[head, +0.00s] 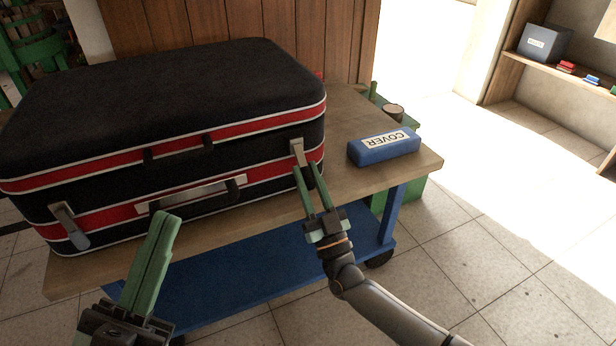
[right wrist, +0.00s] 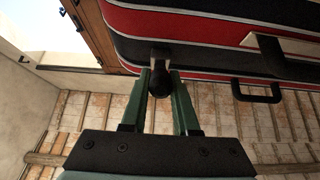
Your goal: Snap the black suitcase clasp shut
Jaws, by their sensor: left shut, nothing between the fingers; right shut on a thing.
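The black suitcase (head: 170,90) with red bands and white trim lies closed on the bench. Its right clasp (head: 297,148) has a pale metal plate on the front, near the right corner. My right gripper (head: 306,171) is at this clasp, its green fingers shut on the dark clasp lever, which shows between the fingers in the right wrist view (right wrist: 160,84). The lever's far end is partly hidden by the fingers. A second, grey metal clasp (head: 69,225) is at the front left. My left gripper (head: 168,217) is shut and empty, in front of the suitcase below its handle.
A blue box marked COVER (head: 385,147) lies on the bench (head: 415,165) right of the suitcase. A blue lower shelf (head: 250,255) is under the bench. The tiled floor at the right is clear.

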